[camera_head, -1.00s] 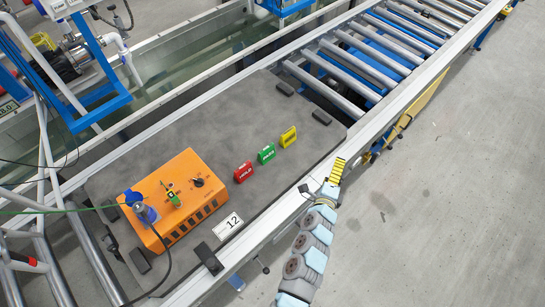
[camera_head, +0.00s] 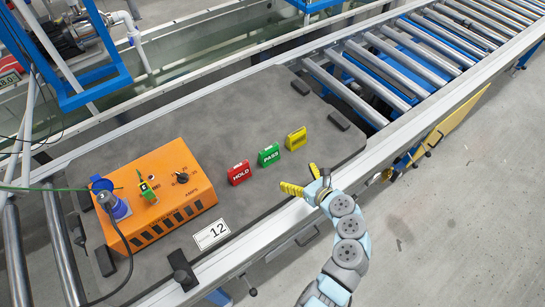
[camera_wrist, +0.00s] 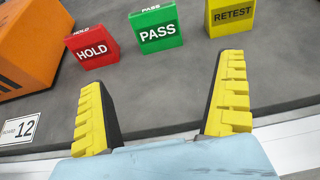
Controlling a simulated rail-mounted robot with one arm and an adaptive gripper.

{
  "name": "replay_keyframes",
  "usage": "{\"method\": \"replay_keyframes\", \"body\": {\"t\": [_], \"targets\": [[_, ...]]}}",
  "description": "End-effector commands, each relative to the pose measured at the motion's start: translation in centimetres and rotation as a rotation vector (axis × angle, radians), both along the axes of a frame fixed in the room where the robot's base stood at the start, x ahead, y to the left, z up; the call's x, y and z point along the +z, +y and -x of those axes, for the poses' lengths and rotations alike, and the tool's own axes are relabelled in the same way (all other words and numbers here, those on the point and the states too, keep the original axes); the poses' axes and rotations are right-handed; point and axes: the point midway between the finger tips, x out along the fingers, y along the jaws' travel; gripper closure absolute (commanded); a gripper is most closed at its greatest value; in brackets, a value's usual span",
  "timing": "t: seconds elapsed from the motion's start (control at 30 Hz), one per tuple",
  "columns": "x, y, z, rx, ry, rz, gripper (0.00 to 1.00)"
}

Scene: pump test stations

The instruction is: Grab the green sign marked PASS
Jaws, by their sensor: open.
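The green PASS sign (camera_head: 269,155) stands upright on the grey board between the red HOLD sign (camera_head: 239,173) and the yellow sign (camera_head: 296,139). In the wrist view the PASS sign (camera_wrist: 158,30) is ahead of the fingers, near the middle, with the HOLD sign (camera_wrist: 92,46) on the left and the yellow RETEST sign (camera_wrist: 231,16) on the right. My gripper (camera_head: 302,179) is open and empty, with yellow fingers. It is apart from the signs, on their near side, by the board's front edge. The gap between the fingers (camera_wrist: 163,95) faces the PASS sign.
An orange box (camera_head: 155,195) with a knob and a blue plug stands left of the signs. A label plate marked 12 (camera_head: 211,234) lies in front of it. A roller conveyor (camera_head: 400,65) runs off to the upper right. The board right of the yellow sign is clear.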

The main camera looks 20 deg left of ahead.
Motion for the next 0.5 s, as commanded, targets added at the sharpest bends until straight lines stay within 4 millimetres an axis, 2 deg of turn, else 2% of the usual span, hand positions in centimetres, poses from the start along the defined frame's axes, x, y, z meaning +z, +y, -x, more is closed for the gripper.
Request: {"method": "replay_keyframes", "body": {"t": [0.17, 0.5], "targets": [[-1.4, 2.1, -1.0, 0.008, 0.007, -0.001, 0.0], [-3.7, 6.7, -4.3, 0.004, 0.003, 0.0, 0.0]]}}
